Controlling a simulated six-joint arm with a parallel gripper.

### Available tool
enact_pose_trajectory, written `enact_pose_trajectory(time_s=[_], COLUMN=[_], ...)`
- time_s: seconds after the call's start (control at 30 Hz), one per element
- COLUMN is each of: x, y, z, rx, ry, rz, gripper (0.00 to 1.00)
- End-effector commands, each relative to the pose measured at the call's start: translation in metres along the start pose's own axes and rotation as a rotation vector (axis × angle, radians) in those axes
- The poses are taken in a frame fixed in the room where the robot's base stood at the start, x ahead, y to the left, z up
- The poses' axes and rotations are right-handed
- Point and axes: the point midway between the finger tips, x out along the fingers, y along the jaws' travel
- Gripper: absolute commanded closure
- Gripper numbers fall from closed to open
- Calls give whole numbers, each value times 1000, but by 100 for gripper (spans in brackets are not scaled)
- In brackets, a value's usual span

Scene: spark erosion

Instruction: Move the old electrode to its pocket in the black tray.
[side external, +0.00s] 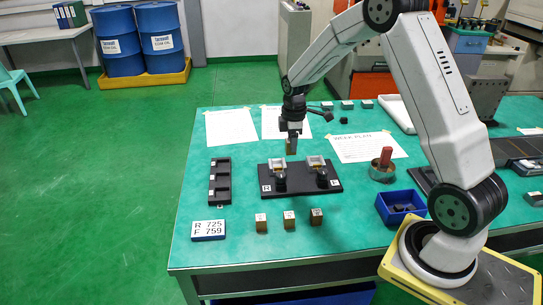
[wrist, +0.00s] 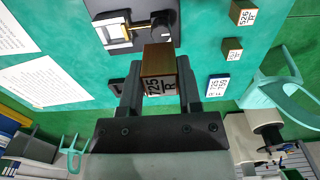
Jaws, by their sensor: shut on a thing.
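My gripper (side external: 292,133) is shut on a brown electrode block (side external: 291,147) and holds it above the table, behind the black holder plate. The black tray (side external: 229,184) lies to the left of the holder plate, with dark pockets in a row. I cannot make out anything in them. In the wrist view a dark edge (wrist: 115,86), probably the tray, shows beside the left finger, mostly hidden.
The black holder plate (side external: 335,188) bears two clamps, marked R at its left. Several blocks (side external: 289,219) stand in front of it. A card (side external: 208,230) reads R 725, F 759. A blue bin (side external: 399,208) and a tin with a red handle (side external: 384,166) stand right.

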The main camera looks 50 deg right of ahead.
Motion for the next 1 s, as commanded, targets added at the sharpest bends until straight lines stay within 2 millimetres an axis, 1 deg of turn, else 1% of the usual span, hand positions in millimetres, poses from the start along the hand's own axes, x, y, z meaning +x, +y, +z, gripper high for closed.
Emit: enact_pose_trajectory(time_s=[0.03,0.2,0.5,0.8,1.0], x=[2,7,20,34,45], y=[7,26,52,68,74], z=[-9,-34,-79,-123,-152], rx=[-3,-3,-3,-3,-3], ry=[1,1,1,2,1], rz=[2,2,2,2,2], gripper=[100,100,100,100,100])
